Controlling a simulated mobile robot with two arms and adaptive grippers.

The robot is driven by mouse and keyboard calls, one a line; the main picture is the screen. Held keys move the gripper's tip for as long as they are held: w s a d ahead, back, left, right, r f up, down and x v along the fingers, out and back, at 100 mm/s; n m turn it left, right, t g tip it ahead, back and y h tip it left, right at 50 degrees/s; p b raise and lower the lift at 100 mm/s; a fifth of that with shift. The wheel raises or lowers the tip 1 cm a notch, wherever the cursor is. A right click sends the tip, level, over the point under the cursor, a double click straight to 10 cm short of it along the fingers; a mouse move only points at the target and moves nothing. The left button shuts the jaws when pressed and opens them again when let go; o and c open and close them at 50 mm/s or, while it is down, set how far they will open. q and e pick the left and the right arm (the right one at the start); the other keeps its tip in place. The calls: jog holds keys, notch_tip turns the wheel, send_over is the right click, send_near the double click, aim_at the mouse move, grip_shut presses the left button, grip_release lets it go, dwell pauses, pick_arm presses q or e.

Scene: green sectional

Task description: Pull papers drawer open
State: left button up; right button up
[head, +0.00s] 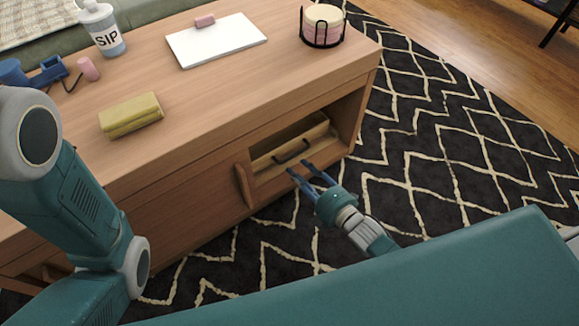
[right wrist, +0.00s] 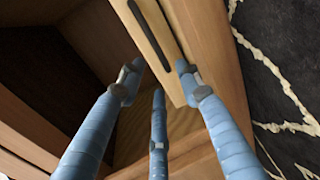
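The papers drawer (head: 268,161) is a light wooden drawer inside the open right compartment of a wooden coffee table (head: 215,90). Its dark bar handle (head: 291,151) faces me. In the right wrist view the handle (right wrist: 152,35) lies along the pale drawer front (right wrist: 205,50), just beyond the fingertips. My right gripper (head: 302,169) is at the compartment mouth, just below and in front of the handle. Its blue fingers (right wrist: 160,82) are spread, with nothing seen between them. I cannot tell whether a finger touches the drawer front. My left arm shows at the left, but its gripper is out of view.
An upright wooden piece (head: 243,186) stands at the compartment's left edge. Patterned rug (head: 440,140) covers clear floor to the right.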

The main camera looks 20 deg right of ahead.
aim_at(287, 160)
jog(key=b+x, duration=0.1)
jog(key=x, duration=0.1)
jog(key=b+x, duration=0.1)
jog(key=x, duration=0.1)
jog(key=shift+w+a+f, duration=0.1)
jog(key=shift+w+f, duration=0.1)
jog(key=shift+f, duration=0.1)
jog(key=shift+w+a+b, duration=0.2)
jog(key=shift+w+b, duration=0.15)
jog(key=shift+w, duration=0.25)
grip_shut()
